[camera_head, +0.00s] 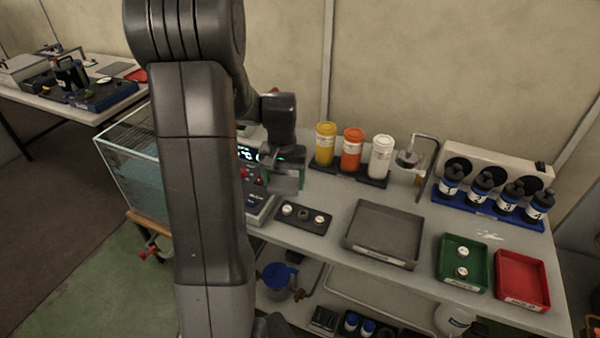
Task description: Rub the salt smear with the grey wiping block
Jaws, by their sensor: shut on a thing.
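My gripper (284,172) is left of centre, above the bench near the control box with the lit display. It is shut on a grey block, probably the grey wiping block (282,183), which is partly hidden by the fingers and hard to make out. A faint white smear (488,236), which looks like the salt smear, lies on the bench top at the right. It is between the blue bottle rack and the green and red trays. My gripper is well to the left of it and apart from it.
A grey tray (383,259), green tray (444,272) and red tray (521,280) line the front. Yellow, orange and white jars (381,158) stand behind, beside a hooked stand (427,160). Several dark bottles fill the blue rack (490,214). A glass tank (130,165) is left.

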